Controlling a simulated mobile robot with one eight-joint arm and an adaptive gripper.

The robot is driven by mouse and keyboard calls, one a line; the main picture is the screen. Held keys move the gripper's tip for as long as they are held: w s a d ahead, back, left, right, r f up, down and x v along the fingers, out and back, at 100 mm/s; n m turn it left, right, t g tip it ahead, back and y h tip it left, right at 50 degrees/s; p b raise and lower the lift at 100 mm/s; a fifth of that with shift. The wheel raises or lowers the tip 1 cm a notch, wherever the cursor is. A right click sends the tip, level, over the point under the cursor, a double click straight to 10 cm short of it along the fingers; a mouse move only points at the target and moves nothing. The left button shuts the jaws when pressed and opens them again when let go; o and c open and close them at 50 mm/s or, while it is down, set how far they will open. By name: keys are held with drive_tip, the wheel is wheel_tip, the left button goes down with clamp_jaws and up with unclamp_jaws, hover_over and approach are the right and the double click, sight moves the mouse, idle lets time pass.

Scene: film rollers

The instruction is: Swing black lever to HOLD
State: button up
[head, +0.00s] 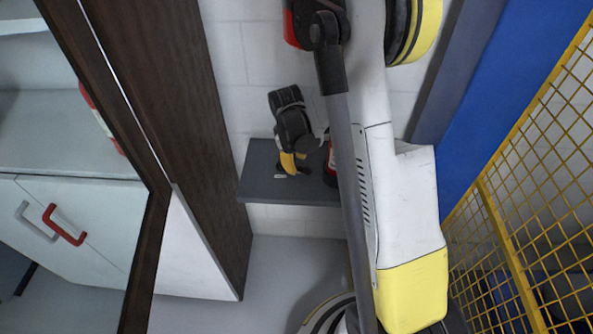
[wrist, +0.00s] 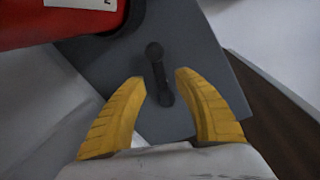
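The black lever (wrist: 158,72) shows in the wrist view as a short bar with a round knob at each end, on a dark grey surface (wrist: 195,50). My gripper (wrist: 162,82) is open, with its two yellow fingers apart. The lever's lower end lies between the fingertips in the picture, and its upper end reaches beyond them. I cannot tell whether a finger touches it. In the head view my gripper (head: 289,163) is over the grey shelf (head: 262,190); the lever cannot be made out there. No HOLD mark is readable.
A red object with a white label (wrist: 50,18) is close by at the upper left of the wrist view. A dark brown panel (head: 175,90) stands left of the shelf. A yellow mesh fence (head: 535,180) and a blue panel (head: 510,80) are at the right.

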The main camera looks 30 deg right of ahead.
sight(297, 167)
drive_tip(key=b+x, duration=0.1)
drive_tip(key=x, duration=0.3)
drive_tip(key=shift+f, duration=0.15)
clamp_jaws()
